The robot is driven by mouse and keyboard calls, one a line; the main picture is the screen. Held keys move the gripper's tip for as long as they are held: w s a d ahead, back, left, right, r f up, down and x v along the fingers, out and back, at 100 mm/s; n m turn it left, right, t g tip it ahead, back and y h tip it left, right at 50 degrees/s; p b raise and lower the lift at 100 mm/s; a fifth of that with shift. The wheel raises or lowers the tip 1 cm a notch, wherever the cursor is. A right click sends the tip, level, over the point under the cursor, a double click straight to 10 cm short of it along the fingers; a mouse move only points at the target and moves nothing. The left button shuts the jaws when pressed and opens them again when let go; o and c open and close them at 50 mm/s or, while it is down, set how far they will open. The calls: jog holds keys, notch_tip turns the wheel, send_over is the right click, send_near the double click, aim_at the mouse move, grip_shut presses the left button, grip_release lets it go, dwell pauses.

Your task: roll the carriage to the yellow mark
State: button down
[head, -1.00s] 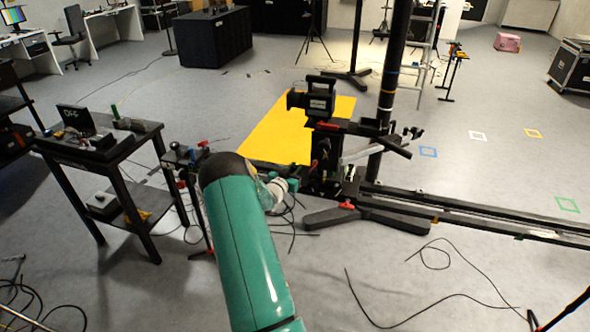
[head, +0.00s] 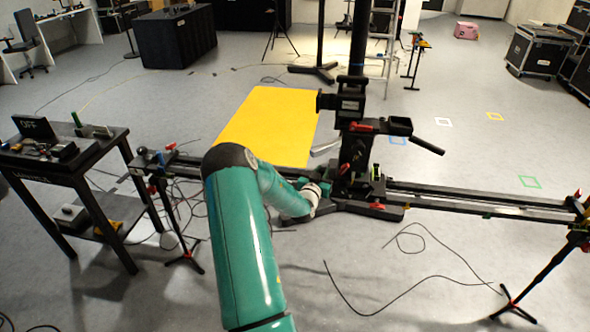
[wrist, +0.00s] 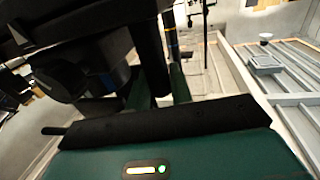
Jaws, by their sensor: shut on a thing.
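The carriage (head: 352,182) sits on the long black slider rail (head: 450,198) and bears an upright column with a black camera (head: 348,103). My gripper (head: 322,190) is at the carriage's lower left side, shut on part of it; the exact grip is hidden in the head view. In the wrist view, dark carriage parts (wrist: 75,80) fill the upper left in front of my gripper's green body. I cannot make out a yellow mark on the rail for certain.
A black side table (head: 65,155) with a small display stands left. Thin stands hold the rail's left end (head: 180,225) and right end (head: 545,265). Loose cable (head: 400,310) lies on the front floor. A ladder and black cases (head: 540,48) stand at the back.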

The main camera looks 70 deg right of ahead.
send_over(379, 192)
dwell(0.3)
jog(key=c, duration=1.3)
grip_release()
jog(key=shift+a, duration=0.1)
jog(key=a, duration=1.3)
jog(key=shift+w+a, duration=0.35)
